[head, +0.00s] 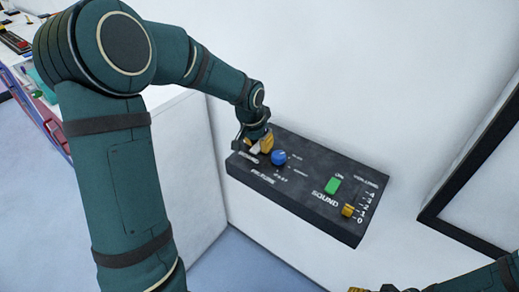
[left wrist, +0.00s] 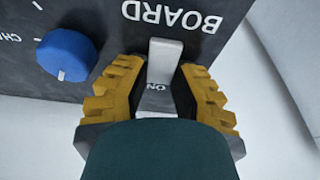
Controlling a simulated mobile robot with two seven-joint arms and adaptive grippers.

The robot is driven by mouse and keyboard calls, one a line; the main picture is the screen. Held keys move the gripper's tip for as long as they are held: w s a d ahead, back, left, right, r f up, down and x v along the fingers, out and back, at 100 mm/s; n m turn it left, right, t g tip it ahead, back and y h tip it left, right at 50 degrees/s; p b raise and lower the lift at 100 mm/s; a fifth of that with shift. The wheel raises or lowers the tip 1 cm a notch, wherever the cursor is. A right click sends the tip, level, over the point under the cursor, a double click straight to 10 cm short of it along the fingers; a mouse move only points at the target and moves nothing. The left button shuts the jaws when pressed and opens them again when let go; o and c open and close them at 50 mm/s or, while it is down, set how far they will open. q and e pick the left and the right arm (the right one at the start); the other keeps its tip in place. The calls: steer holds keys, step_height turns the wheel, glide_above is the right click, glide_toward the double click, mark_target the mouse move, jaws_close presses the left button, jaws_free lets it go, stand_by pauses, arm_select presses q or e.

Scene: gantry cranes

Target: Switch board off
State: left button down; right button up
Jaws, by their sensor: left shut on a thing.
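The control board (head: 300,197) is a dark panel mounted on the white wall in the head view. At its left end my left gripper (head: 262,145) is at the light grey BOARD switch (head: 254,150).
A blue knob (head: 279,157) is just right of the left gripper, also seen in the left wrist view (left wrist: 66,55). A green switch (head: 332,185) and a yellow slider (head: 347,210) sit further right. A black frame (head: 465,180) is on the wall at right.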

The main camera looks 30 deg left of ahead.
arm_select(q)
steer(key=shift+f, duration=0.1)
stand_by(0.3)
steer(key=c, duration=0.7)
jaws_free()
steer(key=shift+c, duration=0.2)
steer(key=v, duration=1.2)
steer(key=shift+s, duration=0.2)
